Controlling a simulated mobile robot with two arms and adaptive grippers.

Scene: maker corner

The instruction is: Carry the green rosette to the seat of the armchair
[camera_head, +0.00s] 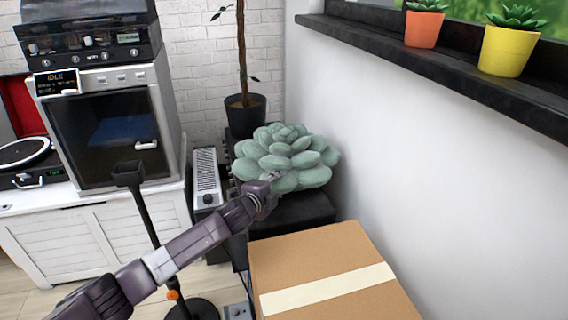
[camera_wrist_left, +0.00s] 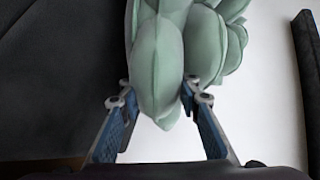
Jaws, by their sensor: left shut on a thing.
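The green rosette (camera_head: 285,158) is a large pale-green succulent shape with thick pointed leaves. In the head view it is beyond the cardboard box, at the end of my left arm. My left gripper (camera_head: 268,190) is at its lower left side. In the left wrist view the rosette (camera_wrist_left: 165,60) fills the upper middle, and the left gripper (camera_wrist_left: 158,100) is shut on its leaves, one finger on each side. I cannot tell whether the rosette rests on the black surface below it. The armchair and my right gripper are not in view.
A taped cardboard box (camera_head: 325,265) stands in front of a black box-like thing (camera_head: 305,208). A potted plant (camera_head: 245,110) stands behind. A white wall (camera_head: 400,150) and a dark sill (camera_head: 440,75) with small pots are on the right. A black stand (camera_head: 148,215) is near my left arm.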

